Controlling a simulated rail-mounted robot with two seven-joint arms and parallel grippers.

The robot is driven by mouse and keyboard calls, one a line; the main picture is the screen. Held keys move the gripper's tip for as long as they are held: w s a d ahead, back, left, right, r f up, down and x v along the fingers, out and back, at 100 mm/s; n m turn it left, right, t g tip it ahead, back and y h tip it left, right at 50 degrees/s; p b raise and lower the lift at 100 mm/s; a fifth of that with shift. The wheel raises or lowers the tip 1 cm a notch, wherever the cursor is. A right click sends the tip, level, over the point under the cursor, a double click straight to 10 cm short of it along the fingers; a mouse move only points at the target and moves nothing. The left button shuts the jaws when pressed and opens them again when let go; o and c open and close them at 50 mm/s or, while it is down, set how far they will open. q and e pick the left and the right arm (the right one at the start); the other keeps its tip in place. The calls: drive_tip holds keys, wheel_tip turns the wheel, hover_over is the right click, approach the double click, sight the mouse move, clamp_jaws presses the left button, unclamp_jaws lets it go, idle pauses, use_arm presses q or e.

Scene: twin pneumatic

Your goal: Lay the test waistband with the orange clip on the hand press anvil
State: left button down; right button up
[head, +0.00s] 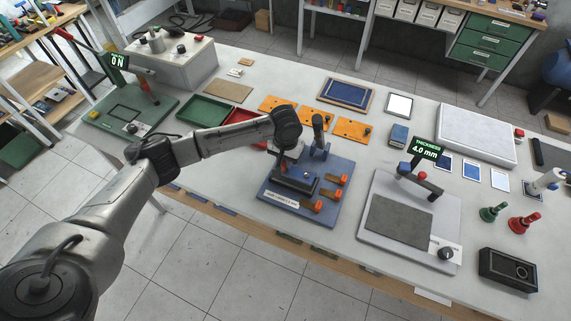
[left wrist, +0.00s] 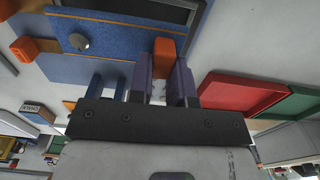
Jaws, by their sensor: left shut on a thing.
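The hand press (head: 285,212) has a blue base and a dark anvil block (head: 295,181) and stands mid-table in the head view. My left gripper (head: 289,158) is over its back left part. In the left wrist view, my left gripper (left wrist: 164,82) is shut on an orange clip (left wrist: 163,50). The clip is at the edge of a blue, cloth-like strip (left wrist: 120,42) with a round metal button, seemingly the test waistband. The arm partly hides this spot in the head view. I cannot tell whether the strip touches the anvil. My right gripper is not in view.
Orange pieces (head: 328,193) line the press's right side. Orange boards (head: 352,130), a red tray (head: 240,127) and a green tray (head: 205,110) lie behind. A thickness gauge reading 4.0 mm (head: 424,150) stands on a grey plate to the right.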

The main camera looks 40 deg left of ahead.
use_arm(q)
wheel_tip(320, 180, down, 3)
drive_tip(key=shift+s+r, duration=0.15)
drive_tip(key=c, duration=1.1)
unclamp_jaws()
drive_tip(key=shift+o, duration=0.2)
